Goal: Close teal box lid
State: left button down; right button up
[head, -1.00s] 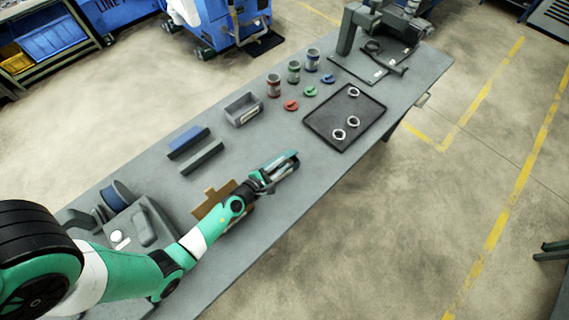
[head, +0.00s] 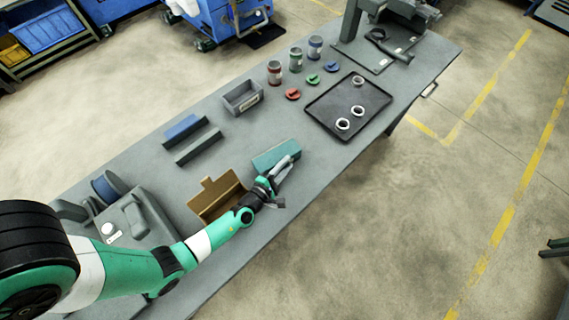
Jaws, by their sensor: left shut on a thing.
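The teal box (head: 268,160) lies near the middle of the table's front half. A flat teal face of it shows behind my gripper. My left gripper (head: 284,177) is at its near right side, shut on a teal part that I take for the lid. The fingers and wrist hide the held edge and the lid's hinge, so I cannot tell the lid's exact angle. My right gripper is not in view.
An open brown box (head: 217,197) stands just left of my left wrist. A grey bin (head: 242,97), a blue bar (head: 184,127) and a grey bar (head: 198,147) lie behind. A black tray (head: 322,112) with rings is at right. The table's front edge is close to my gripper.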

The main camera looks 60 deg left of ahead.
pick_arm(q)
jog(key=shift+s+f, duration=0.1)
jog(key=shift+f, duration=0.4)
jog(key=c, duration=0.9)
grip_release()
jog(key=shift+d, duration=0.1)
jog(key=shift+r, duration=0.1)
jog(key=shift+r, duration=0.15)
jog(key=p+v, duration=0.3)
jog(key=v, duration=0.8)
jog(key=shift+s+r, duration=0.1)
jog(key=shift+s, duration=0.15)
jog(key=shift+w, duration=0.1)
